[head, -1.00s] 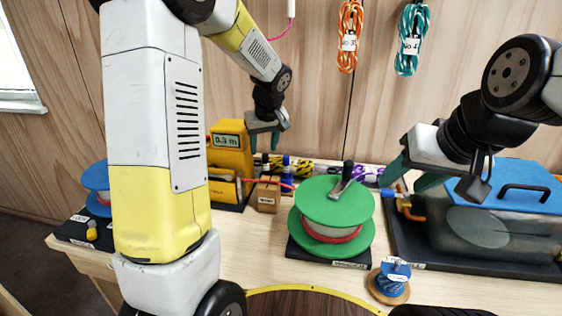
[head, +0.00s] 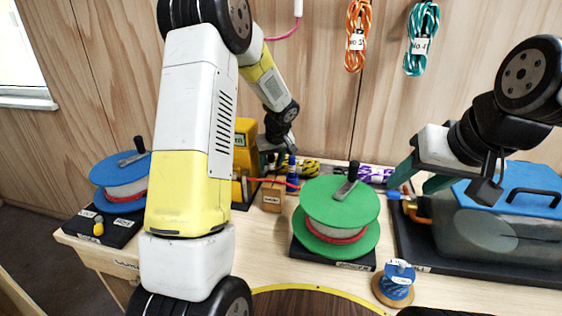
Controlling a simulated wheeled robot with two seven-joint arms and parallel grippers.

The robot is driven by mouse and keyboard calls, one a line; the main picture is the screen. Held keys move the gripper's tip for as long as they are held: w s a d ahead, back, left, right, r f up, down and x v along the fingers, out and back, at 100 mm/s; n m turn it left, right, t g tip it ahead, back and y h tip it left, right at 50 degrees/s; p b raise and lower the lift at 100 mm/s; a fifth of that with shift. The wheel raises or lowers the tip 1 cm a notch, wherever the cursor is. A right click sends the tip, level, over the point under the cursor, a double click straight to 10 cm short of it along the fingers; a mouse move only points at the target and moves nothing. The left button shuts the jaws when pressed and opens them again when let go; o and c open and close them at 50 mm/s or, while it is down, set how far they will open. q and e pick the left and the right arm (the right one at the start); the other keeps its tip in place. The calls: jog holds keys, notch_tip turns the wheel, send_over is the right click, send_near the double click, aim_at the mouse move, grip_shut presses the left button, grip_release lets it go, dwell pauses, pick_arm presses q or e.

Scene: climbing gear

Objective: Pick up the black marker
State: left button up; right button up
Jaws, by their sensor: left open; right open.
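A small wooden block (head: 271,196) with a label stands on the bench between the yellow machine and the green reel. I cannot clearly make out the black marker; something dark shows just above the block, partly hidden by my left gripper. My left gripper (head: 278,161) is open, pointing down just above and behind the block, with nothing clearly held. My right gripper (head: 422,180) is open and empty, over the left end of the clear tank with the blue lid.
A green reel (head: 340,204) stands right of the block, and a blue upright thing (head: 292,176) close behind it. The yellow machine (head: 243,150) is left. The blue-lidded tank (head: 480,225) fills the right. A small blue spool (head: 396,280) stands at the front.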

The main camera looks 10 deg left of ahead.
pick_arm(q)
grip_shut()
dwell(0.3)
